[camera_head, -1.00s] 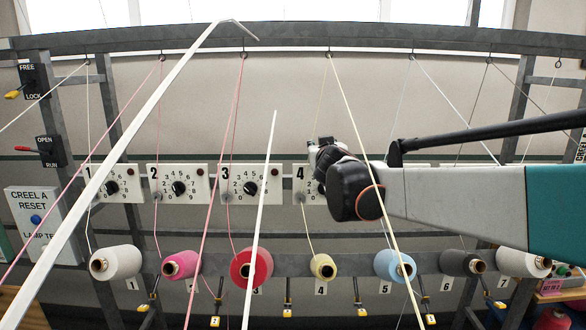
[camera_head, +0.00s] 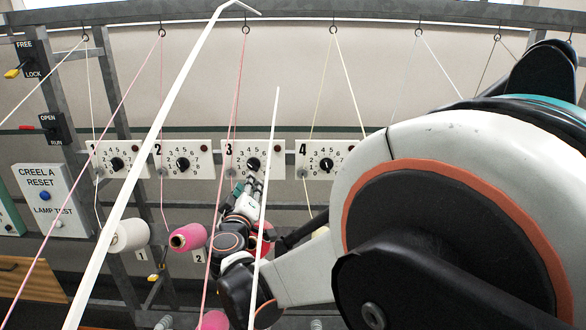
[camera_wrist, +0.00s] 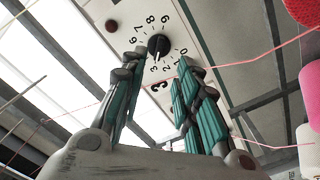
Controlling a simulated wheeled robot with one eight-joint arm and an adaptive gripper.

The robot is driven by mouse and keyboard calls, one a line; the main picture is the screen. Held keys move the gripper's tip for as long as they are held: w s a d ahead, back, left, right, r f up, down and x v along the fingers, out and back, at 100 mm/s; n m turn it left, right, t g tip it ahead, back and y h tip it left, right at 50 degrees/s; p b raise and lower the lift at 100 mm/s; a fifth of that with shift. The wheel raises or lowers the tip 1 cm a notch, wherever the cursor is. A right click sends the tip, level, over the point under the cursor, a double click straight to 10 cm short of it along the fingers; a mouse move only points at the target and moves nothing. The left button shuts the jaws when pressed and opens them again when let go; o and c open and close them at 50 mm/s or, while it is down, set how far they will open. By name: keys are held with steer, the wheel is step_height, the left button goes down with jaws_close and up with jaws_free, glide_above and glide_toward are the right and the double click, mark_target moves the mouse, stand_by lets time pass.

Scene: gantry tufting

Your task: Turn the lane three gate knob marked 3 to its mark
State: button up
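The lane three gate knob (camera_head: 253,163) is a black dial on the white number plate marked 3 (camera_head: 233,152). In the wrist view the knob (camera_wrist: 158,45) shows a pale pointer line that appears to lie near the small 3. I cannot make out a separate target mark. My gripper (camera_head: 252,184) is just below the knob in the head view. In the wrist view my gripper (camera_wrist: 156,78) has its two teal-padded fingers spread apart, with the knob beyond and between their tips. Nothing is between the fingers, and they appear clear of the knob.
Number plates 2 (camera_head: 183,163) and 4 (camera_head: 325,163) flank the plate. Taut yarns cross in front, and a pink yarn (camera_wrist: 255,62) runs across the wrist view near the fingers. A pink cone (camera_head: 188,237) stands lower left. My arm hides the right side.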

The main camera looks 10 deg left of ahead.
mark_target(254, 169)
steer(key=w, duration=0.3)
steer(key=w+a+p, duration=0.1)
steer(key=w, duration=0.2)
steer(key=w+p, duration=0.1)
steer(key=w, duration=0.2)
steer(key=shift+w+a, duration=0.3)
jaws_close()
